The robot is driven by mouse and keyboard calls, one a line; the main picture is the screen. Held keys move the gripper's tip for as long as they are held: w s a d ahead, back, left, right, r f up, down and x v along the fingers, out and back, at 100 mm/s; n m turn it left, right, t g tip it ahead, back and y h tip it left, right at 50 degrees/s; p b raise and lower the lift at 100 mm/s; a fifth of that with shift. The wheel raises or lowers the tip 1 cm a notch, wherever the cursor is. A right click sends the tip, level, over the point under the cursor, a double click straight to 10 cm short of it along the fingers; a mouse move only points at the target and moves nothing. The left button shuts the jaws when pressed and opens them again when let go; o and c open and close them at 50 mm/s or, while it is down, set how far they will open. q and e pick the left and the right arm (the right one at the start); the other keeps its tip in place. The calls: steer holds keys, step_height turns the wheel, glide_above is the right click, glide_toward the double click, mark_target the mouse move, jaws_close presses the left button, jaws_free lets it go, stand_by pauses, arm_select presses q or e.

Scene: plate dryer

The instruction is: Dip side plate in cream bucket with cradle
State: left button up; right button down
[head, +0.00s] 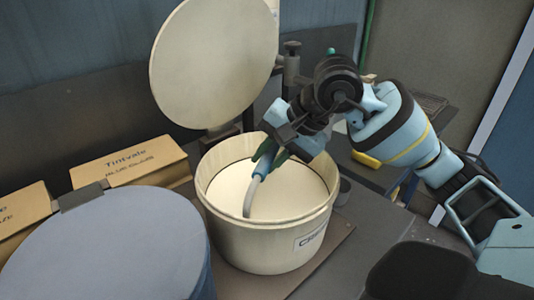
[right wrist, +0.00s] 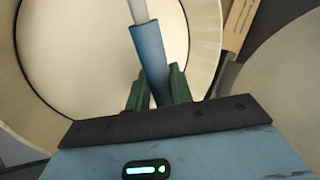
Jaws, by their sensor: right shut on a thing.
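The cream bucket (head: 262,240) stands open in the middle of the head view, with pale glaze inside. My right gripper (head: 266,153), with green fingers, is over its mouth, shut on the blue grip of the cradle (head: 262,166). The cradle's pale curved rod runs down into the glaze. In the right wrist view the blue grip (right wrist: 152,55) sits between the green fingers (right wrist: 158,88). The cradle's lower end is hidden by the glaze. The side plate is not visible. My left gripper is not in view.
The round cream lid (head: 214,65) stands raised behind the bucket. A blue-grey lidded bucket (head: 115,245) is at front left. Tan boxes (head: 130,161) stand behind it along the wall. A small dark cup (head: 343,190) is right of the cream bucket.

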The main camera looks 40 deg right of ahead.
arm_select(q)
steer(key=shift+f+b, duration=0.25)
steer(key=shift+b, duration=0.05)
arm_select(e)
steer(key=shift+f, duration=0.4)
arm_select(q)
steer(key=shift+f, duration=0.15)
arm_select(e)
steer(key=shift+f, duration=0.1)
stand_by(0.8)
stand_by(1.2)
